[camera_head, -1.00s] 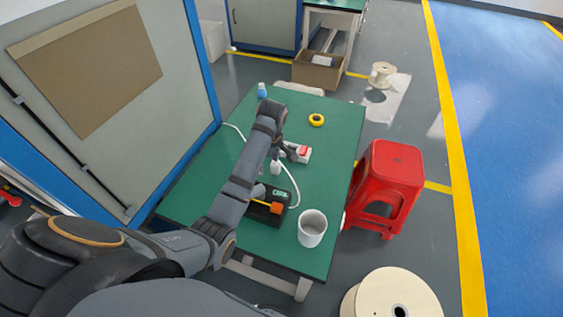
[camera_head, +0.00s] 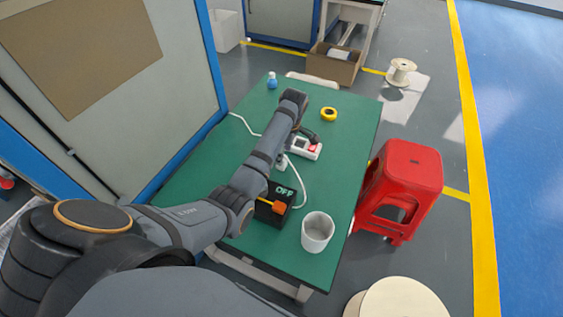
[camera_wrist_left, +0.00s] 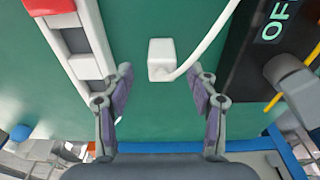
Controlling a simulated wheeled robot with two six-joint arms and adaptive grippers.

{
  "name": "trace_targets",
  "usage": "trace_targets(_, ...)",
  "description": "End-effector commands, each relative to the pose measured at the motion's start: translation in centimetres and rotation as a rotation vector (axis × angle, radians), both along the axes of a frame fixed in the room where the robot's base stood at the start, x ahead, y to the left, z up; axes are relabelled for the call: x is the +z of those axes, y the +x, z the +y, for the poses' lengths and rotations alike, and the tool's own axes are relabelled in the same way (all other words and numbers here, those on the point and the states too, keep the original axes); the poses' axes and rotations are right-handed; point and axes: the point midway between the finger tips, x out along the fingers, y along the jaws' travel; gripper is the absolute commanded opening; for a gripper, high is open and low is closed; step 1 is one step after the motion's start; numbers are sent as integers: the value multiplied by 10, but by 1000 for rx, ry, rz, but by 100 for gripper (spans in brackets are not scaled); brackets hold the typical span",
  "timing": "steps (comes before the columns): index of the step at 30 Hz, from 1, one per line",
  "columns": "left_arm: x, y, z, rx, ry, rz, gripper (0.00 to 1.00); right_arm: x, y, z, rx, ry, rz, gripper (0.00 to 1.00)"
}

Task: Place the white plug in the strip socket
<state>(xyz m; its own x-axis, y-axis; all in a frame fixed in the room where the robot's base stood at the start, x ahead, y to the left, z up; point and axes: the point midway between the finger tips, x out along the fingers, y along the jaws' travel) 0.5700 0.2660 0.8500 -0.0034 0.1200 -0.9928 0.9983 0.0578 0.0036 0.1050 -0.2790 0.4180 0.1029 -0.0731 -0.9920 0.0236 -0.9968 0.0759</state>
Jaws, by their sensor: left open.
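The white plug (camera_wrist_left: 161,60) is at the end of a white cable over the green table. In the left wrist view it is ahead of and between the open fingers of my left gripper (camera_wrist_left: 160,82), which do not visibly touch it. In the head view the plug (camera_head: 281,162) is partly beside my arm. The white strip socket (camera_wrist_left: 82,62) with a red end lies left of the fingers; in the head view the strip socket (camera_head: 306,149) is just right of my forearm. The left fingertips are mostly hidden in the head view. My right gripper is out of view.
A black box (camera_wrist_left: 238,62) showing "OFF", with an orange part, is right of the plug. A white cup (camera_head: 317,232), yellow tape roll (camera_head: 329,114) and blue bottle (camera_head: 271,81) stand on the green table (camera_head: 345,160). A red stool (camera_head: 405,175) is at its right.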

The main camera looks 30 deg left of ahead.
Motion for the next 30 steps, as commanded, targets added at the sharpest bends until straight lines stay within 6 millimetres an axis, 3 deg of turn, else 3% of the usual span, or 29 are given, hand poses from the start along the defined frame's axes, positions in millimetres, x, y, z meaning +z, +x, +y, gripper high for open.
trace_targets(7,-39,-5,7,0,1,4,58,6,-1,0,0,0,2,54)
trace_targets(15,-43,-4,8,0,1,1,58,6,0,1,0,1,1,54)
trace_targets(28,-42,-4,8,-1,1,1,0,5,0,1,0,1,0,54)
trace_targets(30,-42,-4,8,-1,1,1,0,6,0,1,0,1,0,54)
